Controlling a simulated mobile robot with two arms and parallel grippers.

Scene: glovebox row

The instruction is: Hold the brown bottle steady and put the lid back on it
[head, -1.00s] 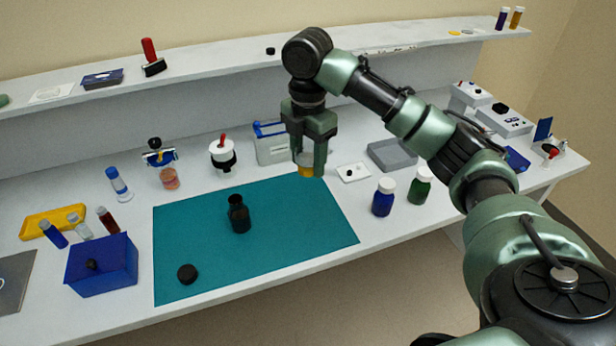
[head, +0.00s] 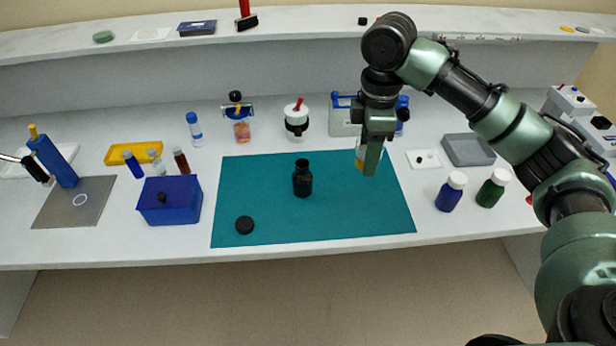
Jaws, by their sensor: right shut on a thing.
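The brown bottle (head: 302,180) stands upright and uncapped near the middle of the teal mat (head: 340,220). A black lid (head: 244,225) lies on the mat, to the left of the bottle and nearer the front edge. My right gripper (head: 367,152) is over the back right part of the mat, to the right of the bottle and apart from it. It is shut on a small pale jar with yellow at its bottom (head: 359,161), partly hidden by the fingers. My left gripper is not in view.
A blue box (head: 170,212) stands left of the mat. A blue bottle (head: 449,195) and a green bottle (head: 490,190) with white caps stand right of it. A grey tray (head: 467,149) lies behind them. Most of the mat is clear.

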